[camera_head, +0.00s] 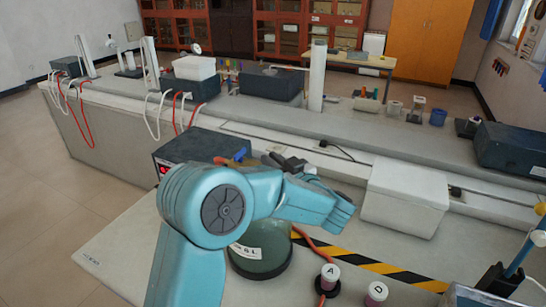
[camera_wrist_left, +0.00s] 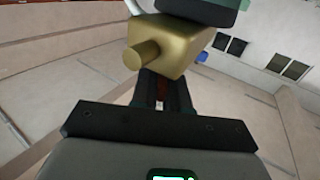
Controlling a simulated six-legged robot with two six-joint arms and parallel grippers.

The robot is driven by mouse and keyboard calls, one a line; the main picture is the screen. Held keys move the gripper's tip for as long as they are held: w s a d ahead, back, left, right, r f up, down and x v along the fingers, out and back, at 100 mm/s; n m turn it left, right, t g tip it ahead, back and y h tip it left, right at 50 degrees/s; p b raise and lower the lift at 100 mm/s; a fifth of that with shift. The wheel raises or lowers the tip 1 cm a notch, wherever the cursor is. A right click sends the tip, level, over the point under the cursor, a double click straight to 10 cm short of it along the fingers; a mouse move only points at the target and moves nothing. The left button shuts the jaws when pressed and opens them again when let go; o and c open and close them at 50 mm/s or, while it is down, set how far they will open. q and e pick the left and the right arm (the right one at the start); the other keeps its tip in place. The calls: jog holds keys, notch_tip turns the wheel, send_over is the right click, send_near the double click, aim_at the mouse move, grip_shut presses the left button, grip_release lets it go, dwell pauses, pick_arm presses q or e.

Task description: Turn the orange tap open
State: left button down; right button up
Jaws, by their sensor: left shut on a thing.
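My left gripper (camera_head: 290,163) reaches over the bench from the left, its dark fingers partly hidden by my blue arm. In the left wrist view the fingers (camera_wrist_left: 166,92) are shut on a narrow reddish-brown piece, apparently the handle of the orange tap. A brass tap body (camera_wrist_left: 165,48) with a short round stub stands just beyond the fingertips. How far the handle is turned cannot be told. In the head view the orange tap is hard to make out; a small blue piece (camera_head: 240,155) shows beside the gripper. My right gripper is not in view.
A dark green vessel (camera_head: 262,262) stands behind my arm. A dark box (camera_head: 190,148) with a red display is at left. A white box (camera_head: 403,198) is at right. Small jars marked A (camera_head: 329,277) and D (camera_head: 376,293) stand in front near striped tape.

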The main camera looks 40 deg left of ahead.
pick_arm(q)
jog(key=n+g+p, duration=0.1)
jog(key=n+g, duration=0.1)
jog(key=g, duration=0.2)
jog(key=n+g+p, duration=0.2)
jog(key=n+g, duration=0.1)
jog(key=g, duration=0.1)
jog(key=shift+n+g, duration=0.3)
jog(key=shift+g+h, duration=0.3)
jog(key=shift+r, duration=0.1)
jog(key=c, duration=1.2)
grip_release()
jog(key=shift+a, duration=0.1)
